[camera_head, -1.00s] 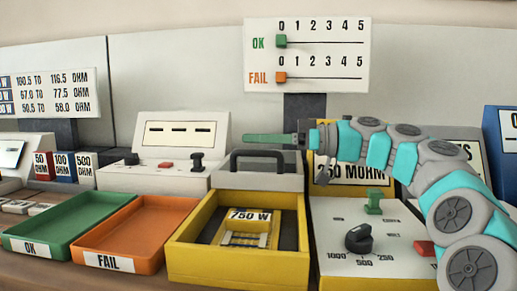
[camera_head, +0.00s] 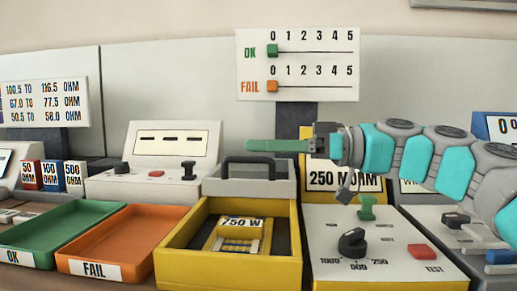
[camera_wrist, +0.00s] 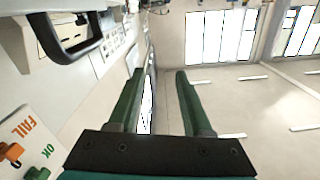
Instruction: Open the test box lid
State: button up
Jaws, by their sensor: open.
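The yellow test box (camera_head: 230,273) stands at the bottom centre of the head view. Its top shows open, with a part marked 750 W (camera_head: 240,232) inside. A grey piece, seemingly the lid (camera_head: 273,188), with a black handle (camera_head: 258,161) is at the box's back edge; whether it is hinged there cannot be told. My gripper (camera_head: 250,146) has green fingers pointing left, just above the handle in the picture and apart from it. In the wrist view the two fingers (camera_wrist: 158,85) are spread and empty, and the handle (camera_wrist: 62,45) is at upper left, outside them.
The orange FAIL tray (camera_head: 95,268) and green OK tray (camera_head: 30,261) are left of the box. A yellow-sided tester (camera_head: 395,215) with knob and switches is on the right, under my arm. A counter board (camera_head: 300,62) hangs on the wall behind.

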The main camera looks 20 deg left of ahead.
jog(key=shift+s+d+r+b, duration=0.1)
jog(key=shift+s+d, duration=0.45)
jog(key=shift+s, duration=0.25)
jog(key=shift+s+d+r+b, duration=0.1)
jog(key=shift+s+d, duration=0.5)
jog(key=shift+s, duration=0.2)
jog(key=shift+s+d+r+b, duration=0.1)
jog(key=shift+s+d, duration=0.45)
jog(key=shift+s, duration=0.25)
